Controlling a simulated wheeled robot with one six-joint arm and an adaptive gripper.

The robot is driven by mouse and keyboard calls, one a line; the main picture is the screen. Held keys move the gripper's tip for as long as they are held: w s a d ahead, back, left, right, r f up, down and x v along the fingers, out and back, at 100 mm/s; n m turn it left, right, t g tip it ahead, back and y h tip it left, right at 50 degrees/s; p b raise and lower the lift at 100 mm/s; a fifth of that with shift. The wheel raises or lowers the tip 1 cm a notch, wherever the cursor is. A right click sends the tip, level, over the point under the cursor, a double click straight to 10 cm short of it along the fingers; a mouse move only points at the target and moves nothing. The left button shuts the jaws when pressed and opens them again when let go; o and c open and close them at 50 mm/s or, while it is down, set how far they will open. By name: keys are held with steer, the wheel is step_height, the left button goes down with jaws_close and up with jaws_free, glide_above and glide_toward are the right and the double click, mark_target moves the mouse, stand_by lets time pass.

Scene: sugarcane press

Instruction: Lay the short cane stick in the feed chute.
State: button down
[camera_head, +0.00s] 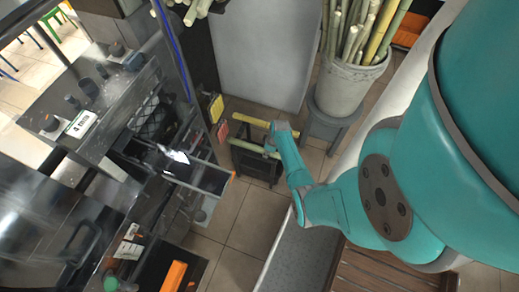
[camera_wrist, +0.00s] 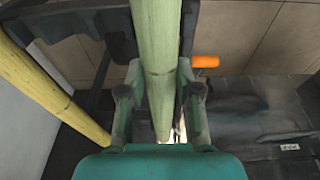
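A pale green cane stick (camera_wrist: 157,45) runs between the two fingers of my gripper (camera_wrist: 160,75) in the wrist view. The finger ends sit close against both its sides, so the gripper looks shut on it. In the head view this stick (camera_head: 245,147) lies level over a small dark stand (camera_head: 256,168), with my gripper (camera_head: 272,143) at its right end. A second, yellower stick (camera_head: 248,120) lies roughly parallel behind it. It shows at the left of the wrist view (camera_wrist: 40,85), outside the fingers. I cannot tell for certain which part is the feed chute.
The dark metal press machine (camera_head: 140,130) fills the left side, with a tray-like part (camera_head: 200,176) jutting toward the stand. A bucket of long canes (camera_head: 345,88) stands behind my arm. A grey panel (camera_head: 262,50) is at the back. Tiled floor (camera_head: 235,225) is clear between.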

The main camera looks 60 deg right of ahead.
steer(key=shift+r, duration=0.1)
stand_by(0.3)
steer(key=shift+r, duration=1.15)
steer(key=shift+s, duration=0.1)
